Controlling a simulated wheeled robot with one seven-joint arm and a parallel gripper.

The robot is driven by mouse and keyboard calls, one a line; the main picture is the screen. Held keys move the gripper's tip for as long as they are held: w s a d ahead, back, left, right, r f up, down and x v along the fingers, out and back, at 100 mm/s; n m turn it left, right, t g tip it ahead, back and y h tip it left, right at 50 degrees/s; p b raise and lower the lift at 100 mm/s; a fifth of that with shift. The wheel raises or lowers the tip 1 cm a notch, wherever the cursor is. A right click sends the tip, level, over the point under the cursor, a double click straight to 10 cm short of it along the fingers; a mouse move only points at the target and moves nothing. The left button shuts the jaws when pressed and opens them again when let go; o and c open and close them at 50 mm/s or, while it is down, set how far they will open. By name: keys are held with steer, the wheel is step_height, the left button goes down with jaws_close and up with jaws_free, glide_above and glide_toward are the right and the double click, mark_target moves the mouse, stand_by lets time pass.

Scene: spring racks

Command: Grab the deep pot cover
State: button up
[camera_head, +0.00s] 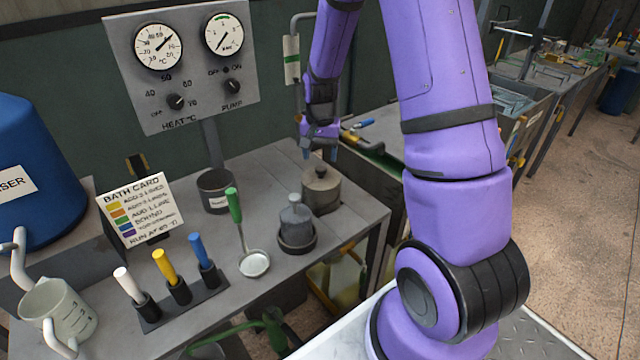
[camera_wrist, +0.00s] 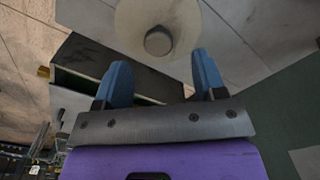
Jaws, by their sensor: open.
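The deep pot (camera_head: 322,197) stands near the right end of the grey bench, with its flat round cover (camera_head: 309,180) on top and a dark knob (camera_head: 321,172) at the cover's middle. In the wrist view the pale cover (camera_wrist: 135,22) is partly cut off by the top edge, and its round knob (camera_wrist: 159,41) lies beyond the fingertips, roughly centred between them. My gripper (camera_head: 319,154) is above the pot, pointing down, with blue fingers apart and empty. The fingers also show in the wrist view (camera_wrist: 161,78), not touching the knob.
A smaller grey lidded pot (camera_head: 296,225) stands left of and in front of the deep pot. A green-handled ladle (camera_head: 236,215), a dark cup (camera_head: 216,190) and a rack of coloured handles (camera_head: 180,300) are farther left. A gauge panel (camera_head: 185,75) rises behind.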

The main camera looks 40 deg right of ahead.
mark_target(321, 167)
steer(key=shift+f, duration=2.75)
jaws_close()
